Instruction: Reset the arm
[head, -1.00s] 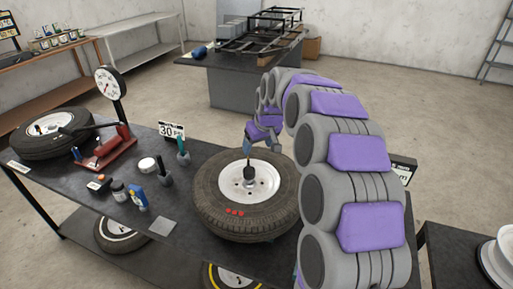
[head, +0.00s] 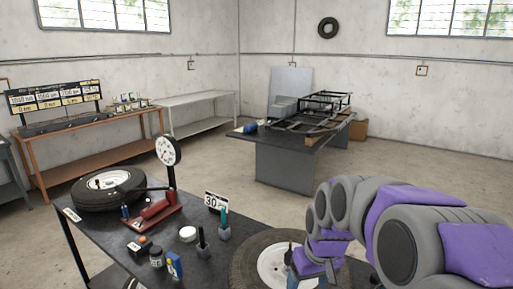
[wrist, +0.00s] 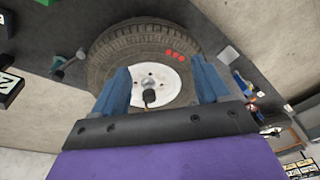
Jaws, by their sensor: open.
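My gripper (wrist: 162,78) is open, its two blue fingers apart with nothing between them in the wrist view. In the head view my gripper (head: 293,272) hangs at the end of the purple and grey arm at the lower right. Beyond the fingers in the wrist view lies a tire (wrist: 110,45) with a white rim and red dots. The same tire (head: 245,268) is cut off by the lower edge of the head view and partly hidden by my arm.
A grey table (head: 285,165) with a black frame stands behind. Open floor lies between them.

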